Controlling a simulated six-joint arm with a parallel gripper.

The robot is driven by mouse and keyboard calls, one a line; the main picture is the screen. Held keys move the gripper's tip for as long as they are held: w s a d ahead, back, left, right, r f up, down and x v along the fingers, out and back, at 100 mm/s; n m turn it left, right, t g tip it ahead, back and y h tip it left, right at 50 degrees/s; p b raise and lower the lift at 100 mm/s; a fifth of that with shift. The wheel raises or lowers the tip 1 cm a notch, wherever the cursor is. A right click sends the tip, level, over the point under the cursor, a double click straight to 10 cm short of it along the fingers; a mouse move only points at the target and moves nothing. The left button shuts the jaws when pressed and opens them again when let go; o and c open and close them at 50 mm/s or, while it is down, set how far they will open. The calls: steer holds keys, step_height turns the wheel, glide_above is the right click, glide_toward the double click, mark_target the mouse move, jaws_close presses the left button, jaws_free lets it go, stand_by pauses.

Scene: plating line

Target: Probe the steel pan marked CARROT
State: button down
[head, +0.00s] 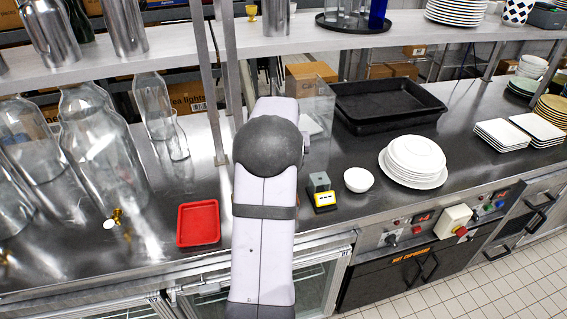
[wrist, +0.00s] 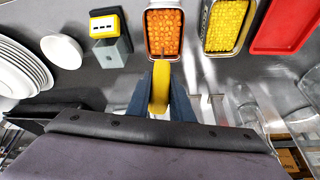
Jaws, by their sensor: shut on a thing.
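In the wrist view, my gripper (wrist: 160,90) is shut on a yellow-handled probe (wrist: 160,82). A steel pan of orange cubes (wrist: 165,35) lies just beyond the fingertips. The cubes look like carrot; I can read no label. To the right is a second steel pan of yellow pieces (wrist: 226,25). In the head view, my arm hides the gripper, the probe and both pans.
A red tray (head: 198,222) lies left of my arm. To its right stand a yellow-and-black device with a grey block (head: 324,198), a white bowl (head: 358,180) and stacked plates (head: 414,160). Clear glass vessels (head: 95,145) crowd the left. A shelf (head: 300,38) overhangs the back.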

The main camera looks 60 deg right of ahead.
steer(key=shift+f+b, duration=2.5)
steer(key=shift+f, duration=1.15)
stand_by(0.4)
steer(key=shift+r+p, duration=3.5)
steer(key=shift+r, duration=1)
